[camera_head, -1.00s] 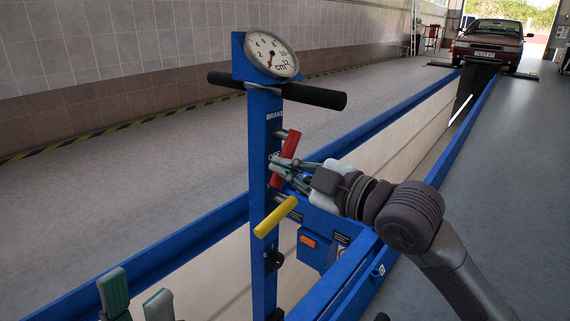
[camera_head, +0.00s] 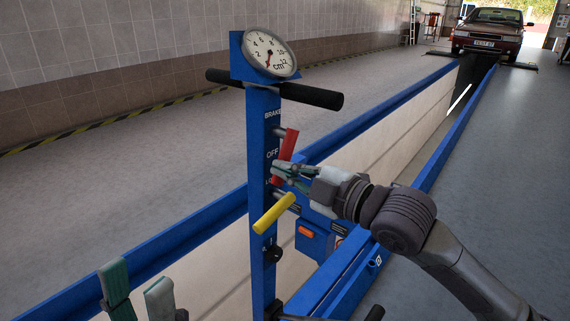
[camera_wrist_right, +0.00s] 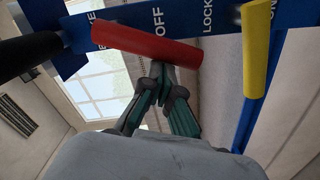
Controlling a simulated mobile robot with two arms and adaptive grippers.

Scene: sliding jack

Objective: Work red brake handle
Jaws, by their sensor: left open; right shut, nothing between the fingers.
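The red brake handle (camera_head: 287,146) sits on the upper part of the blue column, tilted, with its top end to the right. It also shows in the right wrist view (camera_wrist_right: 147,43), running across the top. My right gripper (camera_head: 277,171) is at the handle's lower part. In the right wrist view its fingertips (camera_wrist_right: 157,68) are together at the handle's edge, with nothing between them; I cannot tell whether they touch it. My left gripper (camera_head: 139,285) is open and empty at the lower left, away from the column.
A yellow handle (camera_head: 274,213) sits just below the red one. A black crossbar (camera_head: 312,95) and a round gauge (camera_head: 271,54) top the blue column (camera_head: 262,240). Blue rails (camera_head: 190,240) edge a pit. A red car (camera_head: 487,32) stands far back.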

